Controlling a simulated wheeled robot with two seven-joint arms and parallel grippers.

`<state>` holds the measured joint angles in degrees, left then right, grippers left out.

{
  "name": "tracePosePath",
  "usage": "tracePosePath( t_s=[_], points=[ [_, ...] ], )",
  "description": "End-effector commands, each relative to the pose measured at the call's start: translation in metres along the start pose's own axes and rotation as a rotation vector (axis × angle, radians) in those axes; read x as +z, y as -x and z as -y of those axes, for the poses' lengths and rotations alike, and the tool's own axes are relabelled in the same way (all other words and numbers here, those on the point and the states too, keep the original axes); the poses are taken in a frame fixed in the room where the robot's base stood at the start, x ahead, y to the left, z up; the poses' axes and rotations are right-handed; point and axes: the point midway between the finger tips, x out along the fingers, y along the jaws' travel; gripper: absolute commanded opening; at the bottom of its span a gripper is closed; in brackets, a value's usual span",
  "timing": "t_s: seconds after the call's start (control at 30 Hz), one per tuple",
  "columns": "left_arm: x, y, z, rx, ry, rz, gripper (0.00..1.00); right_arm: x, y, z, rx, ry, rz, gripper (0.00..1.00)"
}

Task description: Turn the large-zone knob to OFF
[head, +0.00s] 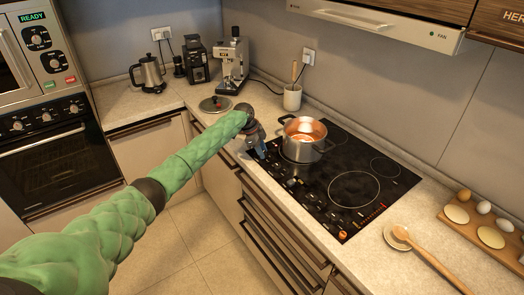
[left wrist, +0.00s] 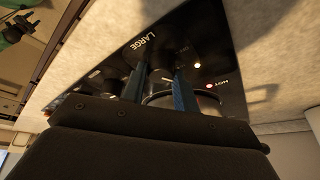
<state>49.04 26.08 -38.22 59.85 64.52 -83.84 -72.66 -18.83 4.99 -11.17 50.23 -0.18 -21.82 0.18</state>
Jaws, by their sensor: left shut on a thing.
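The black glass cooktop (head: 322,214) is set in the counter, with controls along its front edge. My left gripper (head: 259,149) is down at its left front corner. The left wrist view shows its two blue fingers (left wrist: 160,88) beside the printed word LARGE (left wrist: 138,44), shut on the large-zone knob, which is mostly hidden between them. The knob's pointer and setting cannot be read. A red light marked HOT (left wrist: 209,86) glows nearby. A steel pot (head: 303,148) with orange-red contents stands on the cooktop close to the gripper. My right gripper is not in view.
A lid (head: 215,104), coffee machine (head: 234,66), kettle (head: 149,72) and utensil crock (head: 292,97) stand behind. A wooden spoon (head: 427,257) and a board with eggs (head: 456,232) lie to the right. The range hood (head: 385,24) hangs above.

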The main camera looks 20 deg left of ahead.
Motion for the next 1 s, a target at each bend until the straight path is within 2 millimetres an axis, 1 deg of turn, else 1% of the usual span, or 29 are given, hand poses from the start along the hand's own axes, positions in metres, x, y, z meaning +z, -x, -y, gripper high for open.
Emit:
tracePosePath(
  t_s=[0.17,0.33,0.63,1.0],
  points=[
    [0.0,0.001,0.0,-0.007,0.014,0.0,0.07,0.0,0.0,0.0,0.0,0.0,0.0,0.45],
    [0.0,0.0,-0.001,-0.028,0.065,0.004,0.07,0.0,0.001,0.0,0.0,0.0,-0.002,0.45],
    [-0.002,0.001,-0.001,-0.116,0.273,0.014,0.07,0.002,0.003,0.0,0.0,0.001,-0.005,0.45],
    [-0.004,0.002,-0.002,-0.249,0.595,0.033,0.07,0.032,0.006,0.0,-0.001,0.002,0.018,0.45]
  ],
)
